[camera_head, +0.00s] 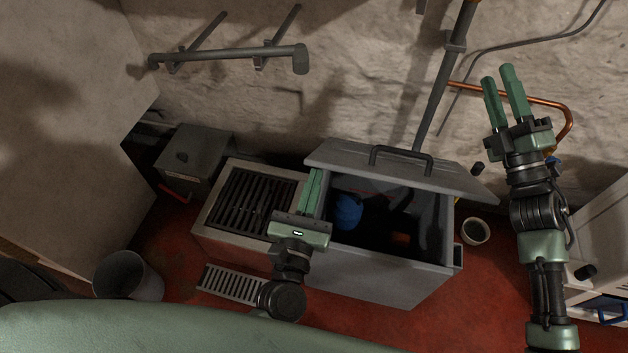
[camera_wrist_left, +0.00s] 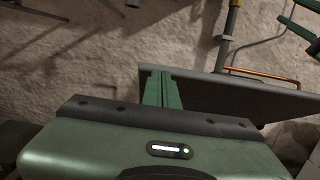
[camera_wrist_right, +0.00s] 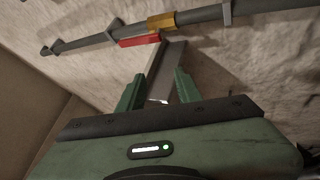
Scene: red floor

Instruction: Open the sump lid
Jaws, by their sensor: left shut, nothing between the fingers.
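The sump is a grey box (camera_head: 375,282) in the middle of the head view. Its grey lid (camera_head: 340,158) with a dark handle (camera_head: 402,156) is up along the back side, so the front opening is uncovered. A blue round thing (camera_head: 347,211) shows in the dark inside. My left gripper (camera_head: 315,174) is shut and empty at the lid's left end; its closed fingers stand in front of the lid (camera_wrist_left: 240,97) in the left wrist view. Whether they touch it I cannot tell. My right gripper (camera_head: 499,78) is raised near the wall, open and empty, apart from the lid.
A grated unit (camera_head: 207,228) and a grey box (camera_head: 192,160) stand left of the sump. A bucket (camera_head: 126,275) is at the lower left. A small pot (camera_head: 474,231) stands right of the sump. Pipes (camera_head: 437,100) run along the back wall.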

